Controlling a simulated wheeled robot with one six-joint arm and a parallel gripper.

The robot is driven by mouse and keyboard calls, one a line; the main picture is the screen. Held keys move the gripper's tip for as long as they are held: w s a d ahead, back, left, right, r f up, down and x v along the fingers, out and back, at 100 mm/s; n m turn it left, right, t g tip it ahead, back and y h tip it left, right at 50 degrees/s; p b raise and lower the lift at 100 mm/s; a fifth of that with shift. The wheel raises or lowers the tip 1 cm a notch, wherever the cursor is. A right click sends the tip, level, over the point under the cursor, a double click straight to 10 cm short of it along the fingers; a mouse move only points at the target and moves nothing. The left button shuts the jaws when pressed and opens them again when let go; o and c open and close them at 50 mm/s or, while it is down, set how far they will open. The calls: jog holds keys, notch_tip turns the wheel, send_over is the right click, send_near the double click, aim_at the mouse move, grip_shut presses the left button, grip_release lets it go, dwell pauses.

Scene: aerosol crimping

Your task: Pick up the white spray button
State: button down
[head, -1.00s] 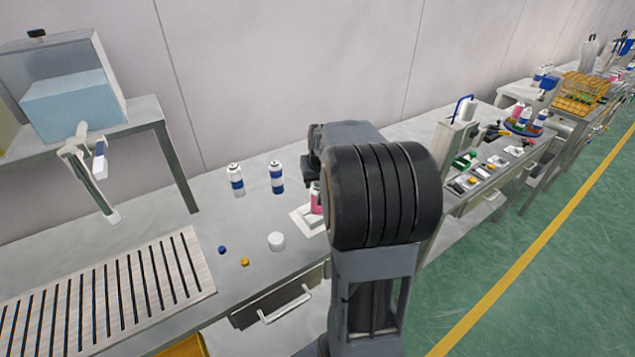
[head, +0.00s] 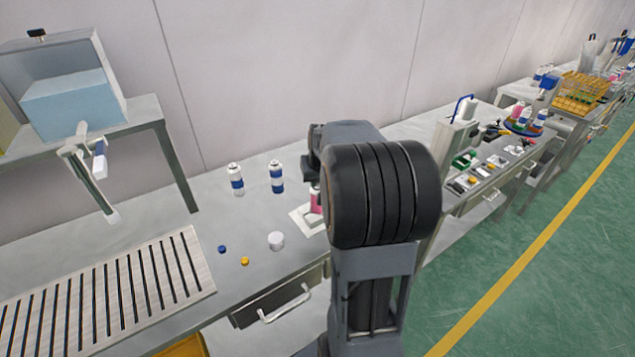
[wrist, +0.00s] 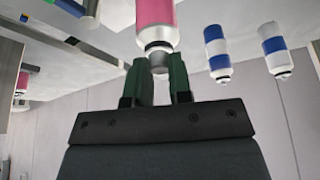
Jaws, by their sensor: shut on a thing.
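In the wrist view, which is upside down, my gripper (wrist: 159,68) has its two green fingers closed on a small pale grey-white piece at the top end of the pink can. This piece looks like the white spray button (wrist: 158,61), shaded by the fingers. The pink can (wrist: 155,15) touches or nearly touches it; I cannot tell whether they are joined. In the head view the pink can (head: 316,201) stands upright on a white base plate (head: 303,222), partly hidden by my arm. My fingers are hidden there.
Two blue-and-white cans (head: 236,180) (head: 277,177) stand behind and left. A blue cap (head: 222,249), a yellow cap (head: 245,261) and a white round cap (head: 276,240) lie on the table in front. A slatted panel (head: 110,290) is at left, a press (head: 457,135) at right.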

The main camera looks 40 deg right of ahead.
jog(key=shift+r, duration=0.1)
jog(key=shift+r, duration=0.6)
jog(key=s+a+r+b, duration=0.2)
jog(key=s+r, duration=0.9)
jog(key=s, duration=0.3)
jog(key=shift+r, duration=0.3)
jog(key=shift+w+r, duration=0.1)
jog(key=shift+r, duration=0.1)
jog(key=shift+r+p, duration=1.5)
jog(key=shift+r, duration=0.55)
